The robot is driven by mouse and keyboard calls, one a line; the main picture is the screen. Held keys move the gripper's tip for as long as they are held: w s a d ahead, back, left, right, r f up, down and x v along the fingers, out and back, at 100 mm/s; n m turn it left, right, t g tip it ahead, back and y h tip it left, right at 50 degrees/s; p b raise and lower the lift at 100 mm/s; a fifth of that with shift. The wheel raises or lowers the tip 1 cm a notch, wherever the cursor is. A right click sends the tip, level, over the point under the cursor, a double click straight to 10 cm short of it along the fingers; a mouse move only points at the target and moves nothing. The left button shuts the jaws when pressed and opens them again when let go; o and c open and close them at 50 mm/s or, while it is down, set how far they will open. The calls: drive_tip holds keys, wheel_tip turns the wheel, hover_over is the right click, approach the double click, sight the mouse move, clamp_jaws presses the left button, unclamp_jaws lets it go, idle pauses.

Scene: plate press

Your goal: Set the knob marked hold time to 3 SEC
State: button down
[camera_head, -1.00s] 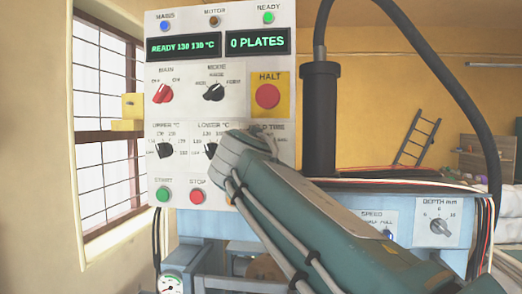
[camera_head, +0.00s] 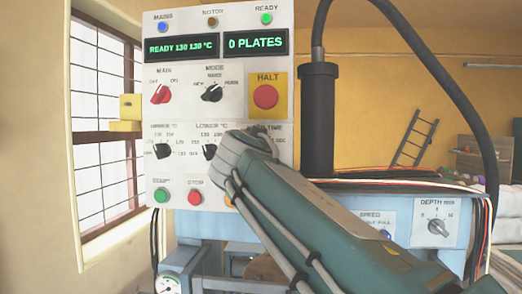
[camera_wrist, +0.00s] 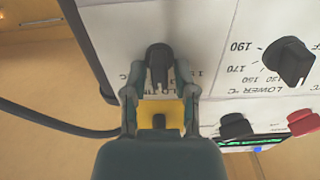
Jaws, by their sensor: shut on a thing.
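The hold time knob (camera_wrist: 158,58) is black and sits on the white panel, seen upside down in the wrist view. My gripper (camera_wrist: 159,72) has one finger on each side of it and is shut on it. The upside-down label behind the knob is partly covered by the fingers. I cannot read which mark the knob points to. In the head view my gripper (camera_head: 258,131) is at the panel's lower right, and my arm hides the knob. Parts of the words TIME and SEC show beside it.
The lower temperature knob (camera_head: 210,152) is just left of my gripper; it also shows in the wrist view (camera_wrist: 288,62). The red HALT button (camera_head: 265,97) on its yellow plate is right above. Start (camera_head: 161,195) and stop (camera_head: 195,198) buttons are below. A black post (camera_head: 318,120) stands to the right.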

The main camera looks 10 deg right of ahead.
drive_tip(key=shift+w+f, duration=0.15)
drive_tip(key=shift+f, duration=0.15)
drive_tip(key=c, duration=0.7)
unclamp_jaws()
drive_tip(key=shift+o, duration=0.2)
drive_tip(key=shift+a+r, duration=0.1)
drive_tip(key=shift+r, duration=0.05)
drive_tip(key=v, duration=1.2)
drive_tip(key=shift+a, duration=0.1)
